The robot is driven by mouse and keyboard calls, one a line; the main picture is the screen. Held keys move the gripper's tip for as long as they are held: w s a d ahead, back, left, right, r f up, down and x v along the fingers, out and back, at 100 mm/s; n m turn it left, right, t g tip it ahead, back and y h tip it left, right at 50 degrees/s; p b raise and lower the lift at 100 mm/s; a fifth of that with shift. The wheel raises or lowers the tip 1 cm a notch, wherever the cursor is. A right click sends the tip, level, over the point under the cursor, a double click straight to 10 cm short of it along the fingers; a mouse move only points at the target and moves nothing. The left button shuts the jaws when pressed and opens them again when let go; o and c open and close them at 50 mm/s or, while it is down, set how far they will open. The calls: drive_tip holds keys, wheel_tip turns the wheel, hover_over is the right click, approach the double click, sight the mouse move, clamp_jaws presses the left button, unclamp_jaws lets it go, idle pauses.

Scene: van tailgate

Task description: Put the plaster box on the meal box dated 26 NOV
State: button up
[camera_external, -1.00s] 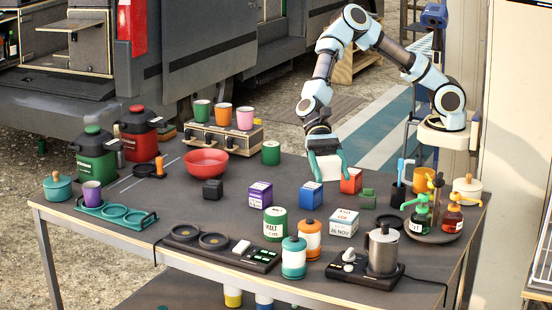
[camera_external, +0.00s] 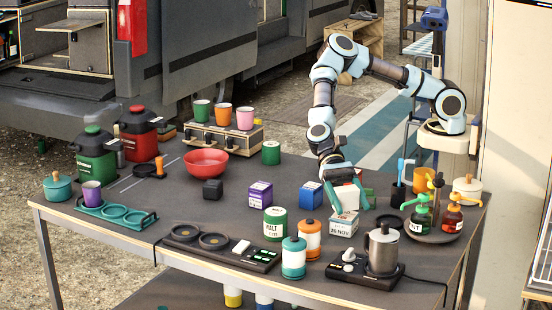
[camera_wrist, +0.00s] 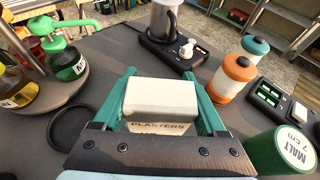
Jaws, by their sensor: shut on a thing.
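My gripper (camera_external: 352,201) is shut on the white plaster box (camera_external: 347,198), with one green finger on each side. In the wrist view the plaster box (camera_wrist: 160,100) shows its "PLASTERS" lettering between the fingers (camera_wrist: 163,98). The white meal box marked 26 NOV (camera_external: 342,228) stands on the table directly below the held box in the outside view. I cannot tell whether the two touch. The meal box's top is largely covered there, and the held box hides it in the wrist view.
A purple box (camera_external: 260,195) and a blue box (camera_external: 311,195) stand to the left. The green MALT tin (camera_external: 274,224), an orange-and-white canister (camera_external: 310,240) and a steel jug (camera_external: 383,249) stand in front. Pump bottles (camera_external: 419,219) stand at right.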

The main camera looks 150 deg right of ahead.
drive_tip(key=shift+f, duration=0.8)
drive_tip(key=shift+f, duration=0.15)
drive_tip(key=o, duration=1.3)
drive_tip(key=shift+c, duration=0.2)
drive_tip(key=b+v, duration=0.1)
drive_tip(key=v, duration=1.1)
drive_tip(key=shift+b, duration=0.4)
